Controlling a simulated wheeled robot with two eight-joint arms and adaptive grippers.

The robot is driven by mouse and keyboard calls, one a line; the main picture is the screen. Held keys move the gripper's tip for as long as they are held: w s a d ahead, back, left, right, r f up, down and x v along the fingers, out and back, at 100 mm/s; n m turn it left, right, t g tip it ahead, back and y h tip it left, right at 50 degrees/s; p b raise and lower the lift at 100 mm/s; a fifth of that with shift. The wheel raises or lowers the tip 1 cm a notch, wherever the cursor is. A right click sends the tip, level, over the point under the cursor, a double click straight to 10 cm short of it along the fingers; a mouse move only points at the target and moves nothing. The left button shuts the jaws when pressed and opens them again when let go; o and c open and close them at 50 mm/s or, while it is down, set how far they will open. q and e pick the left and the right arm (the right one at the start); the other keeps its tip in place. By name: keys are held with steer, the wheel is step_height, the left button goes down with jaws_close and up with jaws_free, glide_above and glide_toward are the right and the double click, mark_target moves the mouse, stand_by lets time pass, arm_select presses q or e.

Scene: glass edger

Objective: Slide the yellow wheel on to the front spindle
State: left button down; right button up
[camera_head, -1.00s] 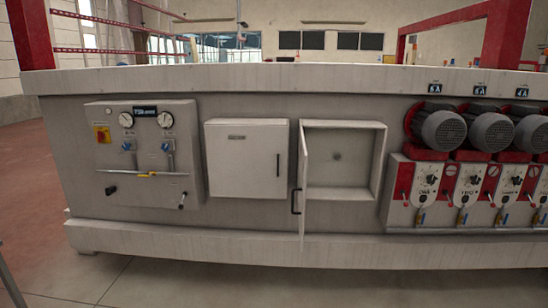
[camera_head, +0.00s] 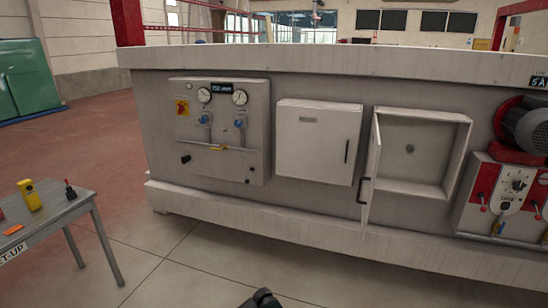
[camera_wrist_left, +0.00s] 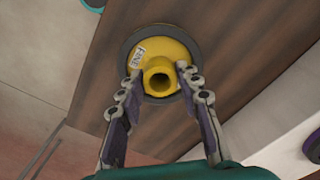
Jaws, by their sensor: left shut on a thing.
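The yellow wheel (camera_wrist_left: 160,52) shows in the left wrist view, with a hollow round hub facing the camera, a grey outer rim and a white label reading "FINE". My left gripper (camera_wrist_left: 160,74) is shut on its hub, one finger on each side. The wheel is not visible in the head view. No spindle can be clearly made out; a small round dark fitting (camera_head: 410,149) sits on the back wall of the open cabinet (camera_head: 450,160) in the head view.
The open cabinet's door (camera_head: 371,170) stands out towards me. A closed cabinet (camera_head: 318,140) and a gauge panel (camera_head: 220,130) are left of it. A motor (camera_head: 525,128) is at the right. A small table (camera_head: 60,215) with a yellow item (camera_head: 30,195) stands at the left. Floor between is clear.

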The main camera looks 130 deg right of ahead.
arm_select(q)
step_height(320, 180, up, 5)
steer(key=p, duration=0.3)
stand_by(0.4)
